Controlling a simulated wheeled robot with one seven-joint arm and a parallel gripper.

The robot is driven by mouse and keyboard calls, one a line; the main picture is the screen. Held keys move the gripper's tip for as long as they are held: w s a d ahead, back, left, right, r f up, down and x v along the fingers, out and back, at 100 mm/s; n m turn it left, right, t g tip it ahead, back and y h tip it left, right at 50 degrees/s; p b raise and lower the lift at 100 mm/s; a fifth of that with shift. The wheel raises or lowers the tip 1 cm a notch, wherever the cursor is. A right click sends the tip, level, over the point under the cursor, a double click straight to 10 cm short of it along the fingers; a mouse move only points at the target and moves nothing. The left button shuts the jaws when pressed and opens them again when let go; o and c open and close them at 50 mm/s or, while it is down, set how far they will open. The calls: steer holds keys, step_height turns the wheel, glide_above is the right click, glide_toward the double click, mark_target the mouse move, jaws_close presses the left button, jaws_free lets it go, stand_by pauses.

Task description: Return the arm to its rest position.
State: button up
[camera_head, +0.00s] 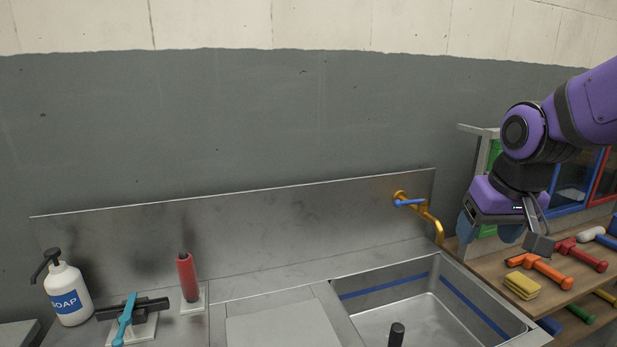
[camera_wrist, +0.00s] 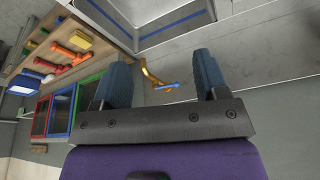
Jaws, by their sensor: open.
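My purple arm comes in from the right in the head view, and my gripper (camera_head: 492,230) hangs from it, fingers down, to the right of the brass faucet. In the wrist view my gripper (camera_wrist: 162,80) shows two blue fingers spread wide apart with nothing held between them. The brass faucet (camera_head: 433,222) with its blue handle (camera_head: 408,202) stands at the back right of the sink, apart from the fingers. In the wrist view the faucet (camera_wrist: 150,74) appears beyond the gap between the fingers.
A steel sink basin (camera_head: 430,318) lies below and left of my gripper. A wooden shelf (camera_head: 490,272) at the right holds a yellow sponge stack (camera_head: 522,285) and several coloured tools. A soap bottle (camera_head: 67,291) and a red cylinder (camera_head: 187,277) stand at the left.

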steer(key=s+r+t, duration=0.1)
steer(key=s+r, duration=0.1)
steer(key=s, duration=0.5)
steer(key=s+d+r, duration=0.1)
steer(key=s+r, duration=0.2)
steer(key=s, duration=0.4)
steer(key=shift+d+r+t, duration=0.3)
steer(key=shift+t, duration=0.1)
